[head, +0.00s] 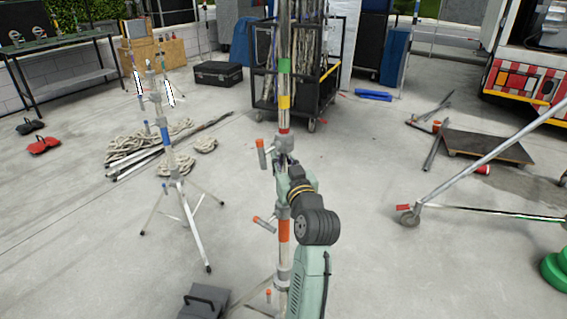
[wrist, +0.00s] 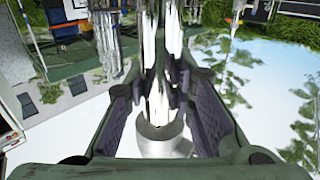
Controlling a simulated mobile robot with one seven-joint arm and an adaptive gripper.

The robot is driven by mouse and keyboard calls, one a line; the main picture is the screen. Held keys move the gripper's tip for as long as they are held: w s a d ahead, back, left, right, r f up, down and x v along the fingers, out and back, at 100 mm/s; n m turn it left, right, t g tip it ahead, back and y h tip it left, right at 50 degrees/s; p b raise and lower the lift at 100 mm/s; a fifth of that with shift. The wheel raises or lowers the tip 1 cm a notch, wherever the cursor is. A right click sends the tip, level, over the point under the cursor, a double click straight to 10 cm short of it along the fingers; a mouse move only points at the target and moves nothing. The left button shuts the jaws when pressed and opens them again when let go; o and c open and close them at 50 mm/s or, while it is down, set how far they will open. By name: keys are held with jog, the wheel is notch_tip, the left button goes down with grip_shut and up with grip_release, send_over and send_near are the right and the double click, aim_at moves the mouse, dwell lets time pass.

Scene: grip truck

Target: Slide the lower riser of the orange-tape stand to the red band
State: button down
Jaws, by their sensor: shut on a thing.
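The orange-tape stand (head: 284,231) rises upright through the middle of the head view, with an orange wrap on its lower tube. Its lower riser (head: 284,118) shows green, yellow and narrow red bands. The red band (head: 284,130) is just above a grey collar (head: 282,145) with an orange-tipped handle (head: 262,152). My gripper (head: 283,164) is shut on the riser assembly just below that collar. In the wrist view, seen upside down, the two pads of my gripper (wrist: 162,108) flank the shiny tube and a grey collar (wrist: 163,138). My wrist hides part of the stand.
Another stand with blue tape (head: 168,163) is at left, near coiled rope (head: 158,140). A loaded cart (head: 296,100) is behind. A slanted metal leg (head: 490,160) and a flat board (head: 486,147) are at right. A grey case (head: 203,300) is low in front. Open floor lies between.

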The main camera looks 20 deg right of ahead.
aim_at(286, 113)
jog(key=shift+r+p, duration=1.1)
jog(key=shift+r, duration=6.05)
jog(key=c, duration=1.6)
grip_release()
jog(key=o, duration=0.5)
jog(key=shift+f, duration=0.15)
